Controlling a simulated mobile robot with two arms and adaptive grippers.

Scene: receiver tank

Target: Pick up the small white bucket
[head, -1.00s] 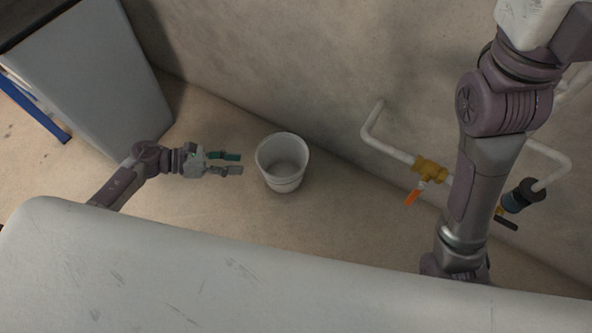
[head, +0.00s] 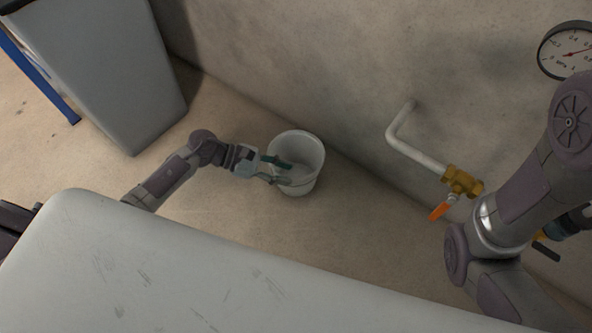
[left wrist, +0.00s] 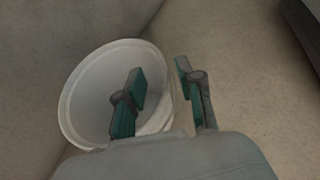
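The small white bucket (head: 309,182) stands upright on the floor near the wall, its open mouth facing up. My left gripper (head: 284,172) is at its left side, with the fingers apart. In the left wrist view the bucket (left wrist: 85,85) fills the left of the picture. There one finger of my left gripper (left wrist: 160,72) shows over the bucket's mouth and the other outside its right edge, so the near wall lies between them. I cannot tell whether either finger touches the wall.
A grey concrete wall (head: 300,60) runs behind the bucket. A white pipe (head: 412,150) with a brass valve (head: 460,181) and orange handle (head: 441,211) juts out to the right. A gauge (head: 568,50) is at upper right. A grey box-like block (head: 110,75) stands at left.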

